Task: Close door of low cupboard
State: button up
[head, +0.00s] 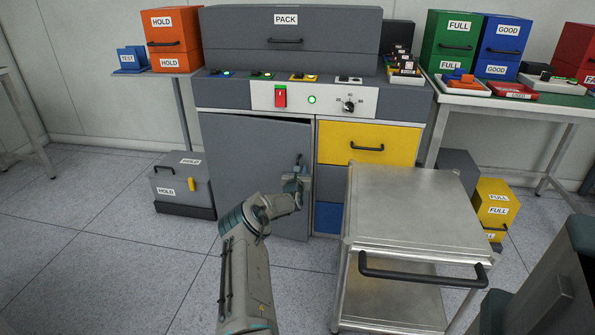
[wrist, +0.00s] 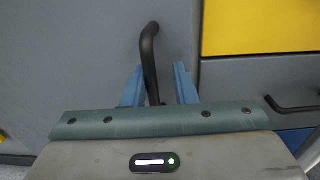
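The low cupboard's grey door (head: 245,170) is on the left under the PACK bench. A dark gap shows along its top edge, so it looks slightly ajar, and its hinge side appears to be the left. Its black bar handle (head: 299,163) is near the right edge; the handle also shows in the wrist view (wrist: 149,45). My gripper (head: 295,182) is at the handle's lower part. In the wrist view, my gripper's two blue fingers (wrist: 158,78) are apart, with the handle between them. I cannot tell whether either finger touches it.
A steel trolley (head: 415,205) stands close on the right, before the yellow drawer (head: 367,143) and blue drawer (head: 328,217). A grey HOLD box (head: 180,182) sits on the floor left of the door. The floor (head: 110,250) at front left is clear.

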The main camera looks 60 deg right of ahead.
jog(key=shift+w+a, duration=0.1)
jog(key=shift+w, duration=0.15)
jog(key=p+v, duration=0.6)
jog(key=v, duration=0.7)
jog(key=shift+s+a, duration=0.2)
jog(key=shift+a, duration=0.15)
jog(key=shift+r, duration=0.1)
